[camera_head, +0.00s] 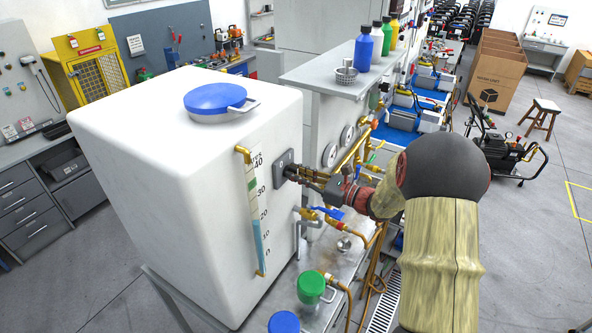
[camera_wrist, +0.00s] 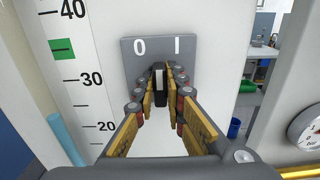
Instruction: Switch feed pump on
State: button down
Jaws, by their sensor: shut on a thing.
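The feed pump switch is a grey plate (camera_wrist: 131,62) with white marks "0" on the left and "I" on the right. It is fixed to the side of the white tank (camera_head: 150,120), and the plate also shows in the head view (camera_head: 283,163). Its black knob (camera_wrist: 160,86) has a pale stripe and stands roughly upright in the wrist view. I cannot tell which mark it is set to. My gripper (camera_wrist: 161,80) has its fingers on both sides of the knob, shut on it. In the head view my gripper (camera_head: 298,175) reaches the plate from the right and hides the knob.
A level scale (camera_head: 257,200) with a blue column is on the tank, left of the switch. Blue-handled valve (camera_head: 328,212) and brass pipes lie just below my gripper. Gauges (camera_head: 330,154) stand behind it. A green-lidded container (camera_head: 311,287) is below.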

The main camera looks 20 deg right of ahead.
jog(key=m+p, duration=0.2)
jog(key=m, duration=0.1)
jog(key=shift+r, duration=0.15)
jog(key=shift+w+d+m+p, duration=0.1)
jog(key=shift+m+p, duration=0.9)
jog(key=shift+m, duration=0.4)
jog(key=c, duration=1.8)
grip_release()
jog(key=shift+c, duration=0.2)
jog(key=shift+d, duration=0.1)
jog(key=v, duration=1.2)
